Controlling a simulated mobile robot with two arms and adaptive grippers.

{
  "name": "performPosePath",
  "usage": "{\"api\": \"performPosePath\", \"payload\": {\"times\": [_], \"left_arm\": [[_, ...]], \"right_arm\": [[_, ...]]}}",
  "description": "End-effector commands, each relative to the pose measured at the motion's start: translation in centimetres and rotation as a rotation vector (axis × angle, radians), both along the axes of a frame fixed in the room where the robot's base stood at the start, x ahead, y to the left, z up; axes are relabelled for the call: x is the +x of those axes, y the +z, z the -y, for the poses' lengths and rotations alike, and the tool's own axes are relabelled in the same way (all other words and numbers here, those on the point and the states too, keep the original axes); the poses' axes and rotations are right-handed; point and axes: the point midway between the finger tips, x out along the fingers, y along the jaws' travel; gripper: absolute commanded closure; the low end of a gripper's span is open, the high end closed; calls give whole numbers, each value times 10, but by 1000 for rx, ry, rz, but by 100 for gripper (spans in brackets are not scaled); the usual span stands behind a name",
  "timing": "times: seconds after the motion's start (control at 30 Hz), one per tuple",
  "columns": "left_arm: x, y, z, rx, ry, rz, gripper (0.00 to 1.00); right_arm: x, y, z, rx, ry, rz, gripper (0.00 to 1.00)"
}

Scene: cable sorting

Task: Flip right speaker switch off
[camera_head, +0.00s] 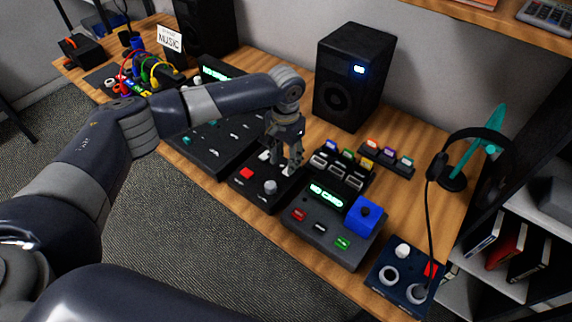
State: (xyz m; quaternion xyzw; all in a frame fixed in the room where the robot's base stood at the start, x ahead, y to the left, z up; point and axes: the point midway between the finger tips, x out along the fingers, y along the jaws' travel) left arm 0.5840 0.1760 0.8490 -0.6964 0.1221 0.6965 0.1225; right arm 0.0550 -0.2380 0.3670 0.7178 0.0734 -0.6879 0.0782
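The right speaker (348,85) is a black box with a lit blue-white display, standing at the back of the desk. A small black control box (247,192) in front of it carries a red button (246,173), a grey knob (270,187) and small pale switches (288,169). My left gripper (287,164) points down over the back right part of this box, its fingertips close to a pale switch. Whether they touch it, and how far the fingers are apart, I cannot tell. The gripper partly hides the switches. My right gripper is out of view.
A console (325,228) with a green "NO CARD" display and a blue block (364,216) stands to the right. A larger mixer (207,150) lies left, under my arm. A headphone stand (455,178) and a dark blue box (400,278) are at the right end.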

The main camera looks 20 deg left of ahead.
Motion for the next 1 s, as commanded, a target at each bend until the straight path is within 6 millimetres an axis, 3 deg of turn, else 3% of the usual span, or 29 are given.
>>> {"api": "performPosePath", "payload": {"times": [0.13,0.3,0.4,0.63,0.83,1.0], "left_arm": [[0,-25,0,2,0,-2,60],[0,-40,1,0,-1,1,60],[0,-44,0,-1,-1,2,60],[0,-44,0,-1,-1,2,60],[0,-44,0,-1,-1,2,100],[0,-44,0,0,-1,0,100]], "right_arm": [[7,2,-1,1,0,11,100],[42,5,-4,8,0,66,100],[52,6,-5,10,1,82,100],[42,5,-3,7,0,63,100],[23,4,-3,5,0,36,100],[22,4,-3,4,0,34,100]]}}
